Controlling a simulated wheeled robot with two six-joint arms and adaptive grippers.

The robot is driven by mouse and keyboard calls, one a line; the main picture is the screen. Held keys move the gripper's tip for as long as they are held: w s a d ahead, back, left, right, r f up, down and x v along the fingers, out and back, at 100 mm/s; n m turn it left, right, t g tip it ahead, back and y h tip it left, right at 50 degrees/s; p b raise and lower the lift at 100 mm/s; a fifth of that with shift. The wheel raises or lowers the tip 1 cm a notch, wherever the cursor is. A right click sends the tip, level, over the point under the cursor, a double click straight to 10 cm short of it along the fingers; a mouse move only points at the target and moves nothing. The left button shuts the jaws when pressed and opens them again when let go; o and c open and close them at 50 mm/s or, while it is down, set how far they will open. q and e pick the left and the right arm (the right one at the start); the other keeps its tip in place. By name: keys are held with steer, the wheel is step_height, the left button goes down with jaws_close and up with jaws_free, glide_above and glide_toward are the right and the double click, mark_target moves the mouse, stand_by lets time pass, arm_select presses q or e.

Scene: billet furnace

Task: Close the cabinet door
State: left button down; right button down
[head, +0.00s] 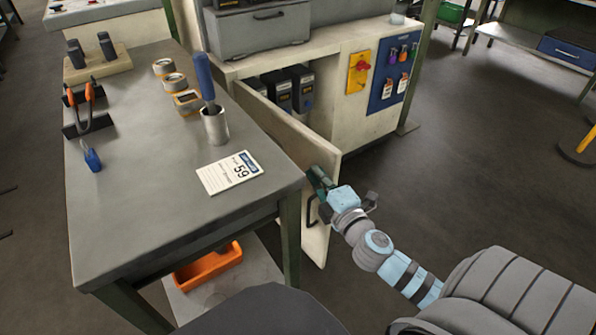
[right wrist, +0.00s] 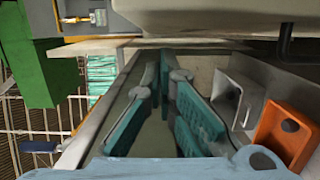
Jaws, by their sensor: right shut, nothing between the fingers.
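The cabinet door (head: 316,247) stands open in the head view. It swings out from the cream cabinet (head: 340,112) toward me, beside the grey table. Its dark handle (head: 311,212) is near the door's free edge. My right gripper (head: 318,180) overlaps the door's face just above the handle; I cannot tell whether it touches. Its teal fingers also show in the right wrist view (right wrist: 165,60), shut with nothing between them. Dark units (head: 290,88) show inside the open cabinet. My left gripper is not in view.
The grey table (head: 145,190) stands close to the door's left, with a cup (head: 215,125), a card (head: 230,172) and tools on it. An orange bin (head: 208,268) sits below.

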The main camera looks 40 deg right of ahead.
mark_target(299, 148)
steer(key=w, duration=0.3)
steer(key=w+d, duration=0.1)
steer(key=w, duration=0.2)
steer(key=w+r, duration=0.1)
steer(key=w, duration=0.2)
steer(key=shift+w+d+p, duration=0.2)
steer(key=shift+w+p, duration=0.1)
steer(key=shift+p, duration=0.1)
